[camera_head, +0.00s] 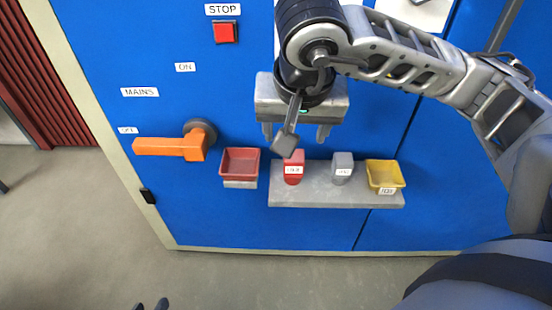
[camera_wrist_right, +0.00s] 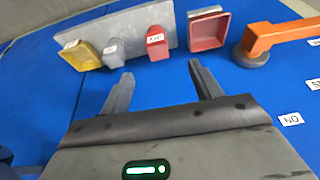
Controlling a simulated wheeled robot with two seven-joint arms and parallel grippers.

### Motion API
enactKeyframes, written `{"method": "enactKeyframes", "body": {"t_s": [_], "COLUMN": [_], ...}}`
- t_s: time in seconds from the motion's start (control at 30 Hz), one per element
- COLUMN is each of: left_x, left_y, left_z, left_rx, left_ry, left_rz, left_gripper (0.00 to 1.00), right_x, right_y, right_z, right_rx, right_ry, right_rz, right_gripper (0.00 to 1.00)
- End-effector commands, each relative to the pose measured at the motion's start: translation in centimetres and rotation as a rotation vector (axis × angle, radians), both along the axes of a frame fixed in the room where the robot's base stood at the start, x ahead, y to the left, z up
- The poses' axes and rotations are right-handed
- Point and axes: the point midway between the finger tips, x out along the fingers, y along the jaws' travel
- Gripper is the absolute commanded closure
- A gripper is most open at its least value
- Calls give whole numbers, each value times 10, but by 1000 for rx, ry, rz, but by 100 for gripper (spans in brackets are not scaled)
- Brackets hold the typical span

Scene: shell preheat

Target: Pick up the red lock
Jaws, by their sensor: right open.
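The red lock (camera_head: 293,170) stands upright on a grey shelf (camera_head: 320,196) on the blue cabinet front, with a white label on it. It also shows in the right wrist view (camera_wrist_right: 157,46), ahead of the fingertips and within the gap between them. My right gripper (camera_head: 295,134) is open and empty just above and behind the lock in the head view, not touching it. A grey block on my arm covers the lock's top edge in the head view.
A grey lock (camera_head: 342,166) and a yellow tray (camera_head: 385,176) stand right of the red lock on the shelf. A red tray (camera_head: 239,163) hangs left of it. An orange handle (camera_head: 170,146) sticks out farther left. A red stop button (camera_head: 225,32) is above.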

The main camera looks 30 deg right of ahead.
Motion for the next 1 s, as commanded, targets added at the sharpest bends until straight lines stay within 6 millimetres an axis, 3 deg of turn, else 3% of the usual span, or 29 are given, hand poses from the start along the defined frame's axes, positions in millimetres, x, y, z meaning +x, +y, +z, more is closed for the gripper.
{"method": "enactKeyframes", "body": {"t_s": [0.5,0.83,1.0], "left_x": [6,7,9], "left_y": [-10,-12,-13], "left_z": [17,21,21], "left_rx": [-67,-79,-94], "left_ry": [-159,-186,-213], "left_rz": [-10,-10,-8], "left_gripper": [64,64,64], "right_x": [31,39,46], "right_y": [-27,-30,-34], "right_z": [-84,-103,-128], "right_rx": [-41,-39,-38], "right_ry": [-16,-18,-15], "right_rz": [-6,-5,-7], "right_gripper": [36,36,36]}}
